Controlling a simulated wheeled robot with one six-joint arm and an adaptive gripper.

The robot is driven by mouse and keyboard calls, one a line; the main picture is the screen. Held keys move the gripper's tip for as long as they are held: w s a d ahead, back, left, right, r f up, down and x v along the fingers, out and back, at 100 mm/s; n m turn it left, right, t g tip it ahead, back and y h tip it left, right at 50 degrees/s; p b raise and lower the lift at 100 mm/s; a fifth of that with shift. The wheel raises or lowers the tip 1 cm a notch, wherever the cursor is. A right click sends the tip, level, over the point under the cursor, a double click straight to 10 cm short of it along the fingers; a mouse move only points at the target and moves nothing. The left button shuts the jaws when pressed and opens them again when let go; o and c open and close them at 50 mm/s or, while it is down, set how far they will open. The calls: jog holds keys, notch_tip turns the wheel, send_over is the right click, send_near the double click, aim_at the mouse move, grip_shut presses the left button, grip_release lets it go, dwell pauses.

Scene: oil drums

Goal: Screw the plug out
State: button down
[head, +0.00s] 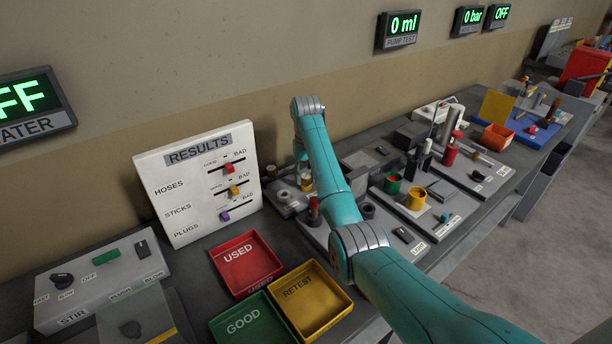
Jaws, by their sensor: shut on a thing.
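My teal arm reaches from the lower right to the workbench, and its wrist bends down behind the forearm. My gripper (302,172) is small and mostly hidden at the back of the bench, right of the results board. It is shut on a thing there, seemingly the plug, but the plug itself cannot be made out. A small amber and pale object (306,184) shows right by the gripper. A grey fixture (286,197) with a round part stands just left of it.
The results board (196,182) with three sliders stands left of the gripper. Red USED (272,283), green GOOD (220,327) and yellow RETEST (343,312) trays lie in front. A stir panel (66,306) stands left.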

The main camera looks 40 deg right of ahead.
jog(key=n, duration=0.6)
dwell(0.3)
jog(key=n, duration=0.6)
jog(key=shift+d+r, duration=0.1)
jog(key=c, duration=0.7)
grip_release()
jog(key=shift+o, duration=0.2)
